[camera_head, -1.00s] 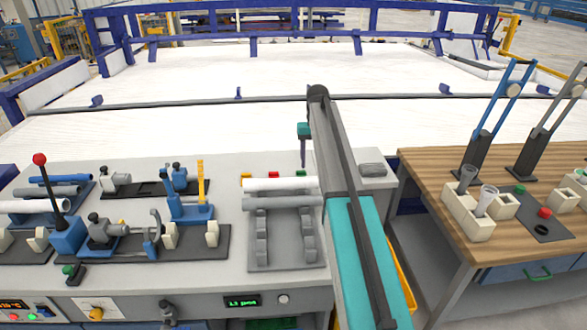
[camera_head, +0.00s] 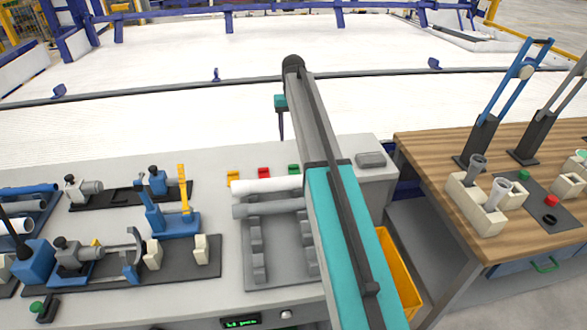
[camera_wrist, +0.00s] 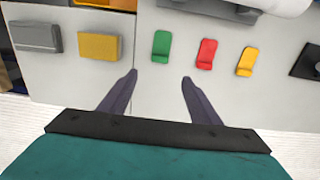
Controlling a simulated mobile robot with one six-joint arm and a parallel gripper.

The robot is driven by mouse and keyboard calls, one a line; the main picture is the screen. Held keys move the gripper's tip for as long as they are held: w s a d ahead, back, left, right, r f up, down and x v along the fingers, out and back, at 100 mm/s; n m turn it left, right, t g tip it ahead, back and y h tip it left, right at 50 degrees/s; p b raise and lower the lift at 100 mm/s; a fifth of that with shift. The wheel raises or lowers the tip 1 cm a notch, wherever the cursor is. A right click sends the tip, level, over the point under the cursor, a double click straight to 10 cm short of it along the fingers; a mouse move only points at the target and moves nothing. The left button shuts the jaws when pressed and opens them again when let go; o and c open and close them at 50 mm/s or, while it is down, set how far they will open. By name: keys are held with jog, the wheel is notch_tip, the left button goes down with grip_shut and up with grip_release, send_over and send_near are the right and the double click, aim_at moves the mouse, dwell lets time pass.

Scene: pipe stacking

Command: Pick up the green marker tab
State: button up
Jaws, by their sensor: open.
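The green marker tab (camera_wrist: 161,46) lies on the light grey bench top in the wrist view, just beyond and between my open fingertips. My gripper (camera_wrist: 158,78) is open and empty, its two dark fingers apart and short of the tab. In the head view the green tab (camera_head: 294,169) shows beside my arm, at the right end of a row of small tabs. My gripper (camera_head: 281,122) hangs past the bench's far edge in that view, its fingers seen edge-on.
A red tab (camera_wrist: 207,54) and a yellow tab (camera_wrist: 246,62) lie close beside the green one. White and grey pipes (camera_head: 267,186) rest on a rack (camera_head: 282,240) near the tabs. A grey block (camera_head: 370,160) sits on the bench to the right.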

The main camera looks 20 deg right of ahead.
jog(key=p, duration=0.2)
send_over(294, 166)
jog(key=shift+w+f, duration=0.15)
jog(key=shift+f, duration=2)
jog(key=shift+w+f, duration=0.15)
jog(key=shift+f, duration=2)
jog(key=shift+s+f+p, duration=0.2)
jog(key=shift+f+p, duration=0.35)
jog(key=shift+f, duration=0.3)
jog(key=shift+a+f+p, duration=0.1)
jog(key=shift+f+p, duration=0.5)
jog(key=shift+f, duration=1.15)
jog(key=shift+c, duration=0.4)
jog(key=c, duration=1)
